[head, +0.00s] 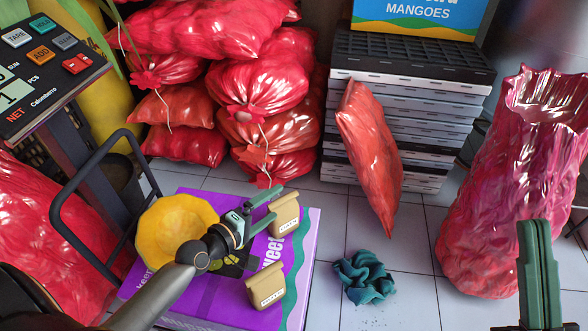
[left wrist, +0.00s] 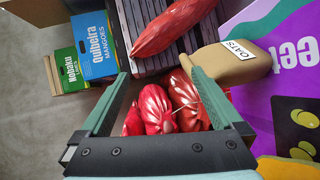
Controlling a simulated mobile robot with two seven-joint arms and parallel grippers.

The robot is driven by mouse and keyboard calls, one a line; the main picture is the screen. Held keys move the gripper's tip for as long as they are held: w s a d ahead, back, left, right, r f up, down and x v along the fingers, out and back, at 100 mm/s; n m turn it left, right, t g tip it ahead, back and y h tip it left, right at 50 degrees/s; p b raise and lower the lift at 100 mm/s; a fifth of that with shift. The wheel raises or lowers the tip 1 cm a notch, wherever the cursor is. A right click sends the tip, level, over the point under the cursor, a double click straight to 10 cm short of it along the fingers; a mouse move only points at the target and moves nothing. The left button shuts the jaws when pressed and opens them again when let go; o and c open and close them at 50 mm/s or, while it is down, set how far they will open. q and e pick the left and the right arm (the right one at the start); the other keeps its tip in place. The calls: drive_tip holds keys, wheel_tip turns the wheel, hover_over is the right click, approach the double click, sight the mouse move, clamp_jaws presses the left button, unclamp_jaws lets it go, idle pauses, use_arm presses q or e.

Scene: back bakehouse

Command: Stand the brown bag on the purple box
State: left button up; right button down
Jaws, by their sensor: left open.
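A tan-brown bag (head: 284,216) with a small white label stands upright on the purple box (head: 195,285), near its far right corner. A similar brown bag (head: 266,288) stands nearer the box's front right. My left gripper (head: 278,203) is open and empty, its fingertips close beside the far bag. In the left wrist view a brown bag (left wrist: 236,62) labelled OATS lies just outside the right-hand finger of the open left gripper (left wrist: 155,88), not between the fingers. Contact is unclear. My right gripper (head: 540,272) is at the lower right, its two fingers close together; nothing shows in it.
A yellow bowl (head: 176,226) sits on the box, left of my gripper. Red sacks (head: 250,85), a leaning red bag (head: 370,150) and stacked crates (head: 400,90) stand behind. A teal cloth (head: 364,278) lies on the floor. A tall red-pink sack (head: 490,215) stands right.

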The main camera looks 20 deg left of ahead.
use_arm(q)
drive_tip(key=s+d+r+m+t+h, duration=0.2)
drive_tip(key=s+d+r+m+h, duration=0.1)
drive_tip(key=r+m, duration=0.5)
drive_tip(key=s+d+r+m+t+h, duration=0.2)
drive_tip(key=s+d+r+m+h, duration=0.2)
drive_tip(key=r+m, duration=0.5)
drive_tip(key=s+d+r+m+t+h, duration=0.3)
drive_tip(key=s+d+r+m, duration=0.3)
drive_tip(key=r, duration=0.8)
drive_tip(key=s+m+h, duration=0.1)
drive_tip(key=s+m, duration=0.1)
drive_tip(key=m, duration=0.1)
drive_tip(key=shift+s+d+r, duration=0.25)
drive_tip(key=shift+s+r, duration=0.05)
drive_tip(key=shift+r, duration=0.05)
